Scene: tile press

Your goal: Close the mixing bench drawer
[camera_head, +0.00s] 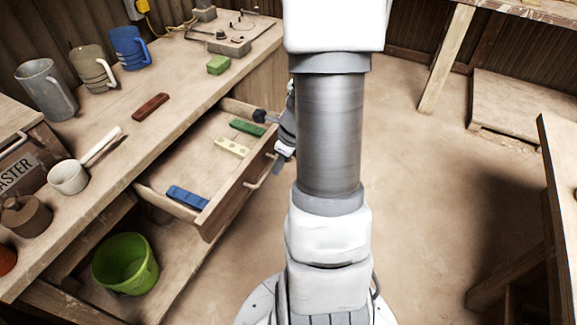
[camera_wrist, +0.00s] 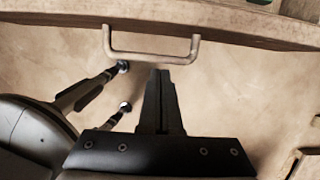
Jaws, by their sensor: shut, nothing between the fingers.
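The mixing bench drawer (camera_head: 228,190) stands pulled out of the bench (camera_head: 178,95). It holds a blue block (camera_head: 187,197), a cream block (camera_head: 232,147) and a green block (camera_head: 247,128). Its front edge (camera_wrist: 240,28) and its handle (camera_wrist: 152,58) show in the wrist view. My gripper (camera_wrist: 161,72) is shut and empty, with its fingertips just below the handle bar in that picture. I cannot tell whether they touch it. In the head view my arm hides most of my gripper, at the right of the drawer front.
Grey, tan and blue jugs (camera_head: 128,48), a red block (camera_head: 150,107), a green sponge-like block (camera_head: 218,65) and a white ladle-like pot (camera_head: 68,177) stand on the bench top. A green bucket (camera_head: 125,264) is below, left of the drawer. The floor (camera_head: 430,190) at right is open.

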